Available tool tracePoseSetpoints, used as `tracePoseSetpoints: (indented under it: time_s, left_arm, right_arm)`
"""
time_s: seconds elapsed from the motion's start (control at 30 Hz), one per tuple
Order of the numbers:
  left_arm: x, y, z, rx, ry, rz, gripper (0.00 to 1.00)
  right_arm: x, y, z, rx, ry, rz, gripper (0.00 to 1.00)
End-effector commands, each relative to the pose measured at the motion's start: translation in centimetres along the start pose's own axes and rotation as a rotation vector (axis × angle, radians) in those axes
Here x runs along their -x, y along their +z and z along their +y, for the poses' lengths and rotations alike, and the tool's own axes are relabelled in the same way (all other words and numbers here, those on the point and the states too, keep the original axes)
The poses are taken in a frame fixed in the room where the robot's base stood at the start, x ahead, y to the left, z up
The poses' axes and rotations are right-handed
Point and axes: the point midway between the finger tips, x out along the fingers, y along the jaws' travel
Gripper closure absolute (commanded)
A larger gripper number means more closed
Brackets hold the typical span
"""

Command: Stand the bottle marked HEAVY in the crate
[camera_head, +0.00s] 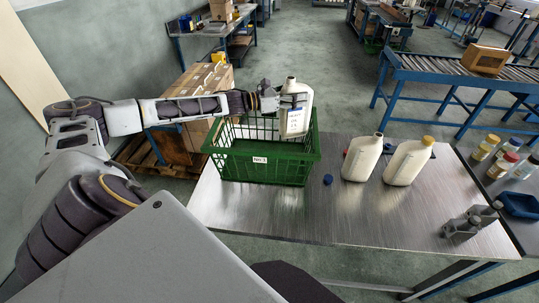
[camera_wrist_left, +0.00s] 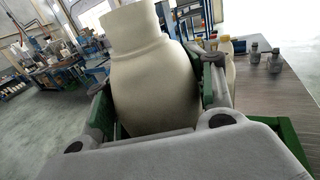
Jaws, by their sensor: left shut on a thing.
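A cream bottle (camera_head: 297,97) with a white and blue label is in my left gripper (camera_head: 280,101), over the right part of the green crate (camera_head: 262,167). The bottle is upright or nearly so, its neck open. The label text is too small to read. In the left wrist view the bottle (camera_wrist_left: 150,75) fills the middle, with a gripper finger (camera_wrist_left: 214,85) against its side. The crate stands on the metal table and carries a small white tag. I cannot tell whether the bottle's base is below the crate's rim. My right gripper is not in view.
Two more cream bottles stand on the table (camera_head: 340,220): one open (camera_head: 361,158), one with a yellow cap (camera_head: 409,162). A blue cap (camera_head: 328,180) lies by the crate. Grey metal parts (camera_head: 470,222) and several jars stand at the right. The table's front is clear.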

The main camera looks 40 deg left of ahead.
Motion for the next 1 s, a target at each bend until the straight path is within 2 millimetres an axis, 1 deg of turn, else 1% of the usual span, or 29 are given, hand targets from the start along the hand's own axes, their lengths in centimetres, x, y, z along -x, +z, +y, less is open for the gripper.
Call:
tracePoseSetpoints:
  time_s: [0.3,0.43,0.57,0.8,0.9,1.0]
  left_arm:
    - [0.0,0.0,0.0,0.0,0.0,-0.001,0.76]
    - [0.0,-0.5,0.0,0.002,0.0,0.0,0.76]
    - [0.0,-1.7,0.0,0.003,0.0,-0.001,0.76]
    - [0.0,-4.9,0.0,0.002,0.0,-0.001,0.76]
    - [0.0,-5.8,0.0,0.001,0.0,-0.001,0.76]
    - [0.0,-6.1,0.1,0.0,0.0,-0.001,0.76]
  right_arm:
    - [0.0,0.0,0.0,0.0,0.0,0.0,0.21]
    - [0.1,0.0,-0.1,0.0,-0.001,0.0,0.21]
    - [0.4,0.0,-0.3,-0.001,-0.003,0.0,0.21]
    - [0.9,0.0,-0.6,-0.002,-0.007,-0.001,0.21]
    - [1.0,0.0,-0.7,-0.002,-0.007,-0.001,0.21]
    - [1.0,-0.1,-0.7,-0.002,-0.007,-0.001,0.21]
